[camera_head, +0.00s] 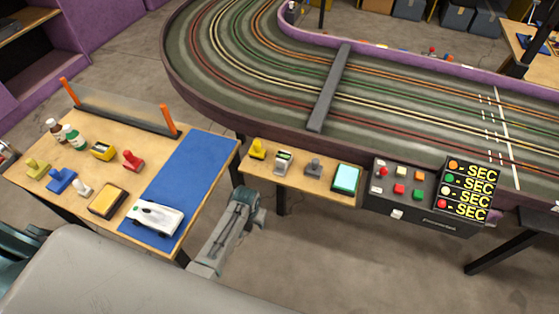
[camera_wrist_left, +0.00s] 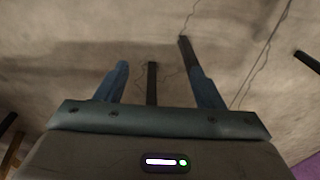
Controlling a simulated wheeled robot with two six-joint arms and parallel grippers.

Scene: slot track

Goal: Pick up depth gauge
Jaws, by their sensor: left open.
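No object is clearly marked as the depth gauge. A small grey-white device with a dark display (camera_head: 284,162) stands on the narrow wooden shelf (camera_head: 325,190), between a yellow controller (camera_head: 258,149) and a grey one (camera_head: 314,167); it may be the gauge. A yellow box with a dark face (camera_head: 102,151) on the left table is another candidate. My left gripper (camera_head: 245,196) is in front of and below the shelf edge, apart from these objects. In the left wrist view its open fingers (camera_wrist_left: 156,66) have only floor and a dark leg beyond them. My right gripper is not seen.
The left wooden table (camera_head: 30,190) holds a blue mat (camera_head: 190,170), a white car (camera_head: 155,217), bottles, and several controllers. A tablet (camera_head: 346,178) and dark button box (camera_head: 420,205) are right of the device. The slot track (camera_head: 400,110) lies behind.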

